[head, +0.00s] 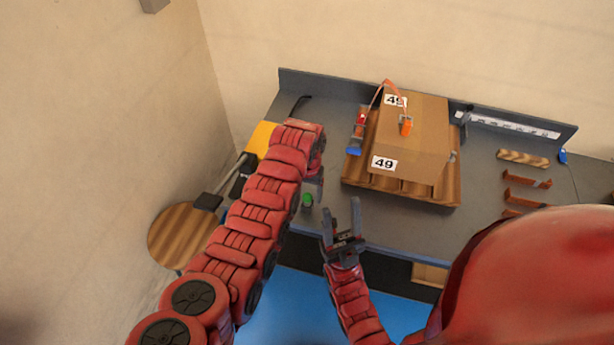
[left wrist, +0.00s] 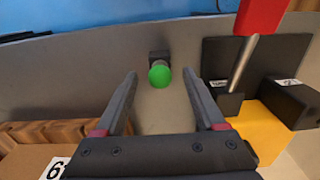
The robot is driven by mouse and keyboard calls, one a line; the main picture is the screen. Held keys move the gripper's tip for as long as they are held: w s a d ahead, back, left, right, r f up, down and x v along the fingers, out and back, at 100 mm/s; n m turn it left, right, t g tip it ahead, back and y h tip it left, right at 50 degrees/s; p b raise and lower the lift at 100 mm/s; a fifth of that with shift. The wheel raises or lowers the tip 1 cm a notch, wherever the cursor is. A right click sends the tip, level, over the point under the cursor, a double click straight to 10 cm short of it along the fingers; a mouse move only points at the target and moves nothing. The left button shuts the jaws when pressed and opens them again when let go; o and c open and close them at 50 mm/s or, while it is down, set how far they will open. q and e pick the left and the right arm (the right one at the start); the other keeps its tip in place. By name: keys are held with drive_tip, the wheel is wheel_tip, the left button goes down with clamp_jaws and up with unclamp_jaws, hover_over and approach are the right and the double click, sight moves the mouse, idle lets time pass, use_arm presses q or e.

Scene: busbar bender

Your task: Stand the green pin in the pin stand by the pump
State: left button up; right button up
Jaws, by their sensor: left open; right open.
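The green pin shows as a round green top in the left wrist view (left wrist: 160,75) and, small, near the bench's front edge in the head view (head: 308,200). A small dark block (left wrist: 158,56) is right behind it; I cannot tell whether the pin stands in it. My left gripper (left wrist: 159,83) is open, pointing at the pin, with its fingers to either side and apart from it. In the head view my left arm hides much of that gripper. My right gripper (head: 341,218) is open and empty at the bench's front edge. I cannot clearly identify the pump or its stand.
A cardboard box (head: 425,115) marked 49 sits on a wooden pallet (head: 400,190) mid-bench. A red and blue item (head: 357,130) stands left of it. Copper-coloured bars (head: 525,180) lie right. A yellow block (left wrist: 262,135), black fixtures (left wrist: 290,102) and a red-handled rod (left wrist: 242,62) crowd the left end.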

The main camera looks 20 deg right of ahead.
use_arm(q)
wheel_tip(320, 180, up, 9)
drive_tip(key=shift+w+f+b, duration=0.1)
drive_tip(key=shift+b, duration=0.7)
wheel_tip(320, 180, up, 2)
drive_tip(key=p, duration=0.2)
wheel_tip(320, 180, up, 5)
hover_over(307, 195)
drive_tip(key=shift+r, duration=0.55)
